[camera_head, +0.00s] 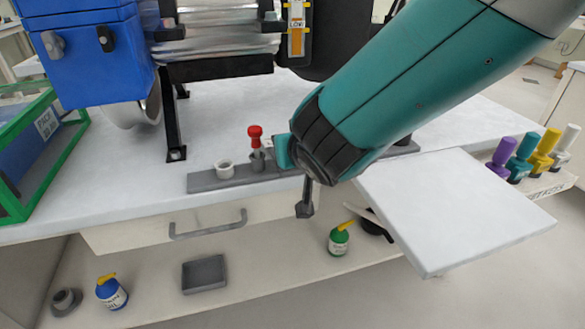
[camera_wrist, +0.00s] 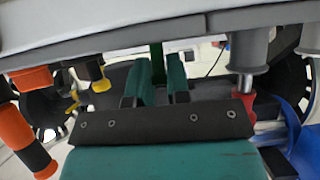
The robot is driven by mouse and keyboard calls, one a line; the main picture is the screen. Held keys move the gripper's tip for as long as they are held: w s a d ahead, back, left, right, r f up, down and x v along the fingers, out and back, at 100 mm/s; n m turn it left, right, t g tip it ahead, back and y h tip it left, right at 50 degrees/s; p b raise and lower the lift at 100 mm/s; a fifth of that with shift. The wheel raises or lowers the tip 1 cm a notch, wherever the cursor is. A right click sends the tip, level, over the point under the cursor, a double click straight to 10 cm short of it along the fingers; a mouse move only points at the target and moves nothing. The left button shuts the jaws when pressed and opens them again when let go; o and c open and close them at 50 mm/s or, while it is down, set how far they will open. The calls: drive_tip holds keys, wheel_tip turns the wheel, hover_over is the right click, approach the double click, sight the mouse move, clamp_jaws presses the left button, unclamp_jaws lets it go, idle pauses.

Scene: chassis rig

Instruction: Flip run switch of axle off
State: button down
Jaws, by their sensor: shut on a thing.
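A dark shaft with a wider end (camera_head: 305,209) hangs below the wrist in the head view, clear of the bench front. It may be the same held thing. The rig (camera_head: 220,45) with metal cylinders and a black frame stands behind. I cannot make out a run switch.
A red-topped tool (camera_head: 255,135) stands in the rail beside an empty white ring (camera_head: 224,168). A blue box (camera_head: 85,50) and green-framed case (camera_head: 35,150) are at left. A white panel (camera_head: 455,210) juts out at right, near several coloured bottles (camera_head: 523,155).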

drive_tip(key=shift+s+d+f+t+b, duration=0.15)
drive_tip(key=shift+f+t+b, duration=0.2)
drive_tip(key=shift+b, duration=0.85)
drive_tip(key=shift+s+a+f+t+b, duration=0.15)
drive_tip(key=shift+t+b, duration=0.3)
drive_tip(key=shift+b, duration=0.7)
drive_tip(key=shift+d+r+y+b, duration=0.1)
drive_tip(key=shift+r+y+b, duration=0.05)
drive_tip(key=shift+y+b, duration=0.15)
drive_tip(key=shift+r+t+b, duration=0.2)
drive_tip(key=shift+t+b, duration=0.1)
drive_tip(key=shift+b, duration=0.05)
drive_tip(key=c, duration=1.1)
unclamp_jaws()
drive_tip(key=shift+b+v, duration=0.8)
drive_tip(key=shift+v, duration=7.95)
drive_tip(key=shift+f, duration=0.1)
